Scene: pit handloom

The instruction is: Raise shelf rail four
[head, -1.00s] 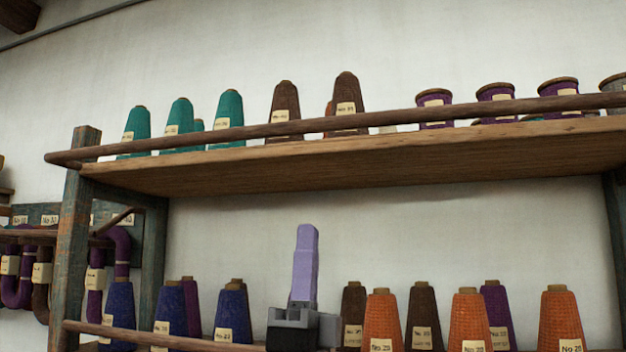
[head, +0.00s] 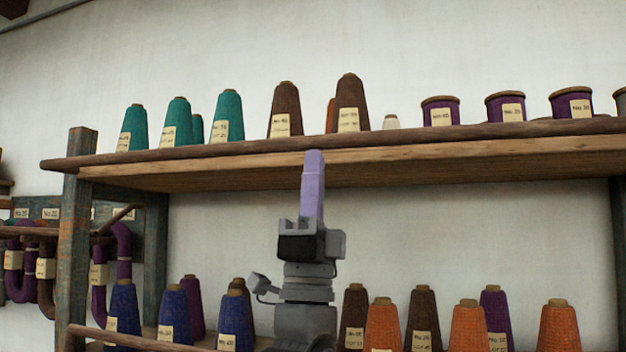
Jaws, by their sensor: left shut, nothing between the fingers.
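A long dark wooden rail (head: 450,134) runs along the front edge of the upper shelf (head: 230,177), low in front of the cones and spools. No number shows on it. A lower rail (head: 130,338) crosses the lower shelf's front at bottom left; I cannot tell which one is rail four. My left gripper (head: 313,158) points straight up, its lilac fingers shut and empty. Its tips overlap the shelf's front edge, just under the upper rail; I cannot tell whether they touch it. My right gripper is out of view.
Teal cones (head: 228,117), brown cones (head: 286,108) and purple spools (head: 505,108) stand on the upper shelf. Blue cones (head: 124,310) and orange cones (head: 467,325) stand below, either side of my arm. A wooden post (head: 76,230) bounds the left. Hanks hang further left.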

